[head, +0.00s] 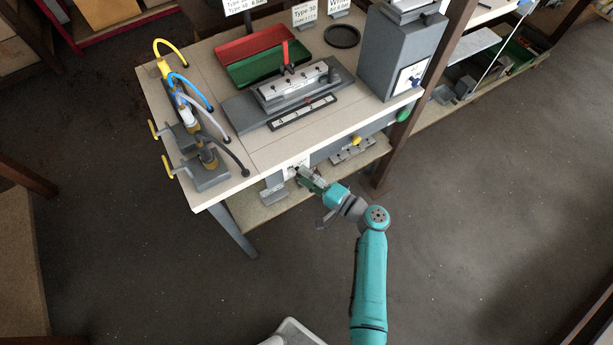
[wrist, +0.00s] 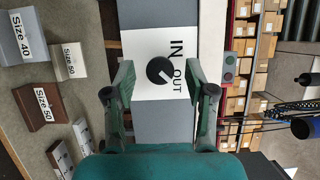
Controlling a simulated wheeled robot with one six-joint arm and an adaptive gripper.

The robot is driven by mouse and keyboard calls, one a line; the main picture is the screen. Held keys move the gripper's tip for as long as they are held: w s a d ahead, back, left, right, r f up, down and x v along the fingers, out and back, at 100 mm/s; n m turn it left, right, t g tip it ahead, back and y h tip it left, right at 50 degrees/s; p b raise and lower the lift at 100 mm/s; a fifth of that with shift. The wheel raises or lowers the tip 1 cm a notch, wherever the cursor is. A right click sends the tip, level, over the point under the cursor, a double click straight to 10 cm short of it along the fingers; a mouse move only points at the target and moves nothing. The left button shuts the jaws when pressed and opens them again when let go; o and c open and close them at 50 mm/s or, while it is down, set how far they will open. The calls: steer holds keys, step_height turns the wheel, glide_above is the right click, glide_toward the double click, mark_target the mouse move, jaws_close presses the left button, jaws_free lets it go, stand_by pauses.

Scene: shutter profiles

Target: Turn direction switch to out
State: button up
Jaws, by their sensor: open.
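The direction switch (wrist: 159,70) is a round black knob on a white plate (wrist: 140,42) marked IN and OUT, in the middle of the wrist view. A light mark on the knob seems to run toward its lower right, on the OUT side, but it is small. In the head view the white plate (head: 294,161) is on the table's front face, and the knob is hidden. My gripper (wrist: 160,72) is open and empty, one finger to each side of the knob in the picture. I cannot tell how far the fingertips are from the plate. In the head view my gripper (head: 306,176) is close in front of the panel.
The worktable (head: 225,118) carries a clamping fixture (head: 292,90), red and green trays (head: 256,45), a grey box (head: 398,55) and hoses at left. A lower shelf (head: 250,212) lies below. Open floor surrounds my arm.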

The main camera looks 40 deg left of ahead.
steer(key=d, duration=1.2)
stand_by(0.3)
